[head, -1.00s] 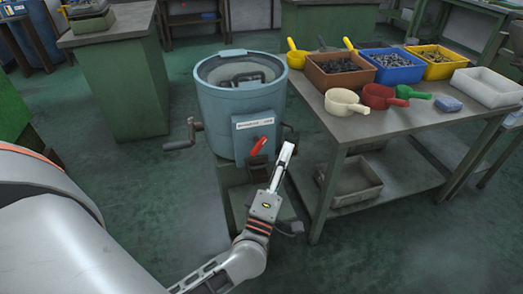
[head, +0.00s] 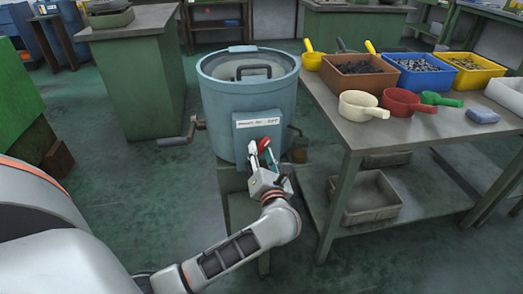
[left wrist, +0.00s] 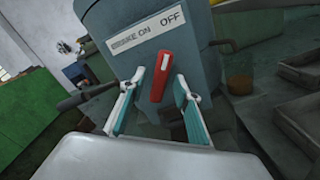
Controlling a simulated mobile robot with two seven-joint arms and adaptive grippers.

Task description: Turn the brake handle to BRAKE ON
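The red brake handle (left wrist: 161,77) is on the front of the blue-grey round machine (head: 225,108), below a white label plate (left wrist: 147,29). In the left wrist view the plate reads BRAKE ON at its left and OFF at its right. The handle also shows in the head view (head: 264,144), partly covered by my gripper. My left gripper (left wrist: 155,88) is open, with one finger on each side of the handle. The handle stands between the fingers with gaps visible; I see no clear contact. My right gripper is not in view.
A crank (head: 181,136) sticks out at the machine's left. A grey table (head: 350,133) stands close on the right, with bins and scoops on top and a grey tray (head: 365,197) on its lower shelf. Open floor (head: 120,205) lies at the left.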

